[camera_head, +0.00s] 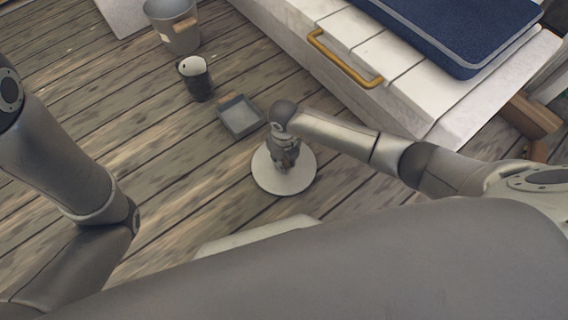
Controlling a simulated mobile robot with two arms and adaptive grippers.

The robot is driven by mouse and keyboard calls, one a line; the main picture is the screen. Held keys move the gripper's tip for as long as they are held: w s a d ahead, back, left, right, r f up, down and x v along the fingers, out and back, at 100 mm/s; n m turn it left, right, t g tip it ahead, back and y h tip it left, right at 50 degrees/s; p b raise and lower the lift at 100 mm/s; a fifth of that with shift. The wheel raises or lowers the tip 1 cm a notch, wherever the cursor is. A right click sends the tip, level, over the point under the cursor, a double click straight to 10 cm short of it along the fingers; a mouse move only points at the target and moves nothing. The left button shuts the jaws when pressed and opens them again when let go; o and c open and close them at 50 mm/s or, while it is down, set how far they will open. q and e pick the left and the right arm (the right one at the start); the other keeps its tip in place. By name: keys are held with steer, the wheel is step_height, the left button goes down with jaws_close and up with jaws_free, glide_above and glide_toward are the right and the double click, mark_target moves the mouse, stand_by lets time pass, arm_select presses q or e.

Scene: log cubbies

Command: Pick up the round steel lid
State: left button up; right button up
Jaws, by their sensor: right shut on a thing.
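The round steel lid (299,181) is a pale grey disc low over the plank floor, in the middle of the head view. My right gripper (287,164) points down at the middle of the lid and is shut on it. The fingers cover the lid's centre, so the part they grip is hidden. I cannot tell whether the lid still touches the floor. My left arm is at the left of the view, and its gripper is not seen.
A small grey square tray (240,117) lies just behind the lid. A dark cup (196,80) and a grey bucket (174,27) stand further back. A white cabinet (336,62) with a brass handle and a blue cushion (460,30) is at the right. Floor left of the lid is clear.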

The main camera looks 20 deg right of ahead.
jaws_close()
steer(key=shift+r, duration=0.15)
